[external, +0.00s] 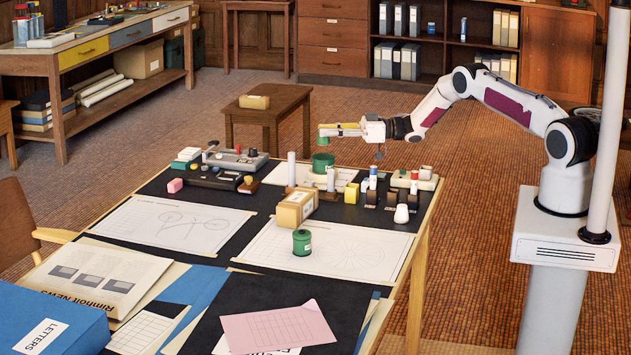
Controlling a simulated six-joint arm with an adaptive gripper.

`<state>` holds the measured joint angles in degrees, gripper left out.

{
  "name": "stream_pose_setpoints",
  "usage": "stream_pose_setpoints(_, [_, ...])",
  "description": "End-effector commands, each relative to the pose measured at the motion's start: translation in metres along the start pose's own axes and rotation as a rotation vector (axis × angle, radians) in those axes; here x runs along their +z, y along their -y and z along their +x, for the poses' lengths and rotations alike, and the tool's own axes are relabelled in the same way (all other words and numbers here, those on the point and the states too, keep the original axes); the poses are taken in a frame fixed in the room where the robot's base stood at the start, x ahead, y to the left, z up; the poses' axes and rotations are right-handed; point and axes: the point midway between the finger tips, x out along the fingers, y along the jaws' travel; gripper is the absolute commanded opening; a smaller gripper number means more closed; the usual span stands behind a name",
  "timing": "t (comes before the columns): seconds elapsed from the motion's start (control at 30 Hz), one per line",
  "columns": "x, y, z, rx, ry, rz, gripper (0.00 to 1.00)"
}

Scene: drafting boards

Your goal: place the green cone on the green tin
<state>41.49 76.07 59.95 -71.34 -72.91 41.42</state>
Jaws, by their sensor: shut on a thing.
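My gripper (333,131) reaches in from the right over the back of the drafting table, with its fingers pointing left. I cannot tell for sure which of the two is the green tin.
A cardboard box (295,208) stands between the two green containers. Pale posts, a yellow block (351,193), a white bottle (401,214) and stamps crowd the back right. A grey desk set (238,158) is back left. The left drawing sheet (170,227) is clear.

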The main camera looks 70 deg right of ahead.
Motion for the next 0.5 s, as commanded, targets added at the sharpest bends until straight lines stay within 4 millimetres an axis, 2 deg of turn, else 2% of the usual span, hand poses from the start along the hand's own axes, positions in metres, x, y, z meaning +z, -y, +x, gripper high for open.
stream_pose_setpoints(0.5, [0.035,0.000,0.000,0.000,0.000,0.000,0.00])
